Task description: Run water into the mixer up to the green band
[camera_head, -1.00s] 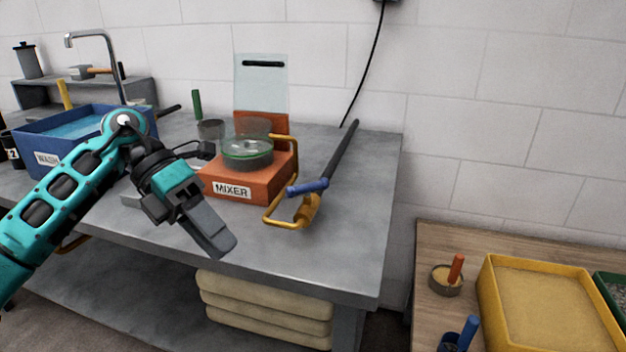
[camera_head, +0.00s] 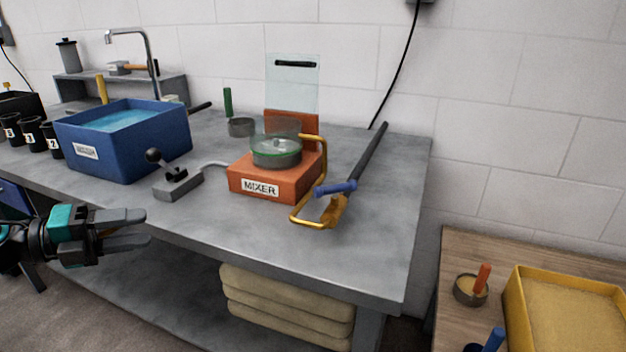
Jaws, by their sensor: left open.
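The orange mixer (camera_head: 272,185) stands on the grey bench, with a clear round bowl (camera_head: 277,149) on top. A green band (camera_head: 262,140) shows at the bowl; I cannot make out a water level. A grey valve box with a black ball-topped lever (camera_head: 177,183) sits left of the mixer, and a grey pipe (camera_head: 214,164) runs from it toward the mixer. My left gripper (camera_head: 143,227) is open and empty in front of the bench's front edge, lower left, apart from the lever. My right gripper is out of view.
A blue wash tub (camera_head: 125,143) with water stands left of the valve box. A yellow crank frame (camera_head: 312,205) and a blue-gripped tool (camera_head: 358,165) are right of the mixer. A clear panel (camera_head: 292,84) rises behind it. Bare bench (camera_head: 375,235) lies at the right front.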

